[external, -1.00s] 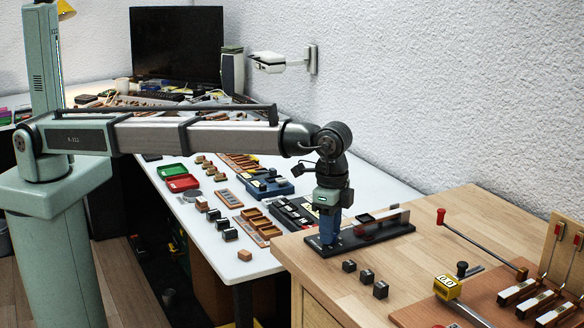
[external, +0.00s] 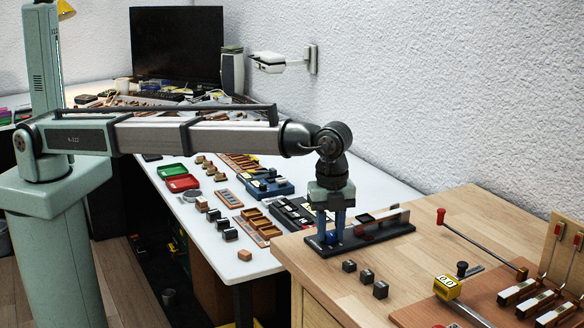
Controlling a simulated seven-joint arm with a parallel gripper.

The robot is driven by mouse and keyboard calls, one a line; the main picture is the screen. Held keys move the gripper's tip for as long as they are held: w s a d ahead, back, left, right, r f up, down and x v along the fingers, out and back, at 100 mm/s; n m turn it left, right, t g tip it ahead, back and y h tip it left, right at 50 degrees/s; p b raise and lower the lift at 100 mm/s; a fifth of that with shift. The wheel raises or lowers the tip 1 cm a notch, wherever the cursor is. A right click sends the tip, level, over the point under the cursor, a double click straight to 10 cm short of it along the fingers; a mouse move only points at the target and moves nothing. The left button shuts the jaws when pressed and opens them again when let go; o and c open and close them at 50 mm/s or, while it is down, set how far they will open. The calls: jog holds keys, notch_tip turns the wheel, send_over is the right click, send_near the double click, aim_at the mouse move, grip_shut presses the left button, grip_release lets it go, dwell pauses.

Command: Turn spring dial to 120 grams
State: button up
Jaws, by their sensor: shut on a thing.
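My gripper (external: 330,237) points straight down over the left end of a black base plate (external: 377,236) at the corner of the wooden bench. Its two blue fingers stand on either side of a small blue knob, which I take to be the spring dial (external: 331,239), and are shut on it. The fingers hide much of the knob. Its scale marks and reading are too small to tell. A pale upright strip stands along the plate to the right of the gripper.
Several small dark cubes (external: 366,276) sit on the wood in front of the plate. The white table (external: 205,262) at left holds many trays and blocks.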

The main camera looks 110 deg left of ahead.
aim_at(330, 233)
jog(key=shift+m, duration=1.1)
jog(key=shift+w, duration=0.1)
jog(key=o, duration=1.1)
jog(key=shift+c, duration=0.2)
notch_tip(330, 233, up, 14)
